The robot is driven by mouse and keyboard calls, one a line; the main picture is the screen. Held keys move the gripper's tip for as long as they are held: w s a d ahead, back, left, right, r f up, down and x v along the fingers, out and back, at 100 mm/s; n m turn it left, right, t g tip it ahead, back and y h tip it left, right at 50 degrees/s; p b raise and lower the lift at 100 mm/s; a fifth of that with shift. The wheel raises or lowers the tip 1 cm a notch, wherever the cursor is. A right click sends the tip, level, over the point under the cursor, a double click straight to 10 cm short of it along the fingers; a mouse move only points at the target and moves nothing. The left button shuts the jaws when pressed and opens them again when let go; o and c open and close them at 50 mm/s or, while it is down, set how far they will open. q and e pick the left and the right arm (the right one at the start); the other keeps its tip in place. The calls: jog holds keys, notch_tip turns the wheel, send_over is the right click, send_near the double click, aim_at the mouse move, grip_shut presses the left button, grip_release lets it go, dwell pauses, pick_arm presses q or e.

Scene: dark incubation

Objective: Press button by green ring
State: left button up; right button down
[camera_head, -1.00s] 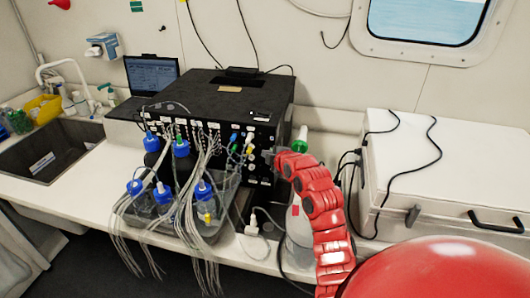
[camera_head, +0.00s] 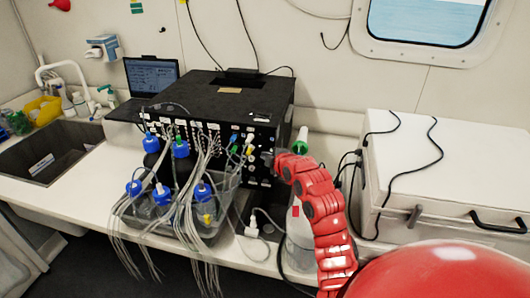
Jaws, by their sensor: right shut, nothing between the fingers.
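The black instrument box (camera_head: 225,97) stands on the counter with tubes and labels across its front panel. A small green fitting (camera_head: 233,149) shows on that panel beside blue, yellow and white ones. I cannot make out a button or tell whether this green fitting is a ring. My right gripper (camera_head: 268,158) is at the right end of the front panel, small and grey, shut and empty. I cannot tell whether it touches the panel. My red right arm reaches it from the lower right. My left gripper is not in view.
A tray (camera_head: 225,205) of blue-capped bottles and hanging tubes stands before the box. A clear bottle (camera_head: 297,240) with a green-and-white top (camera_head: 301,140) is partly behind my arm. A white case (camera_head: 455,165) with cables is at right. A laptop (camera_head: 151,75) and sink (camera_head: 55,150) are at left.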

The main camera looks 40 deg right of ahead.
jog(key=s+a+p, duration=0.1)
jog(key=s+a, duration=0.3)
jog(key=shift+a, duration=0.3)
jog(key=shift+p, duration=0.3)
dwell(0.3)
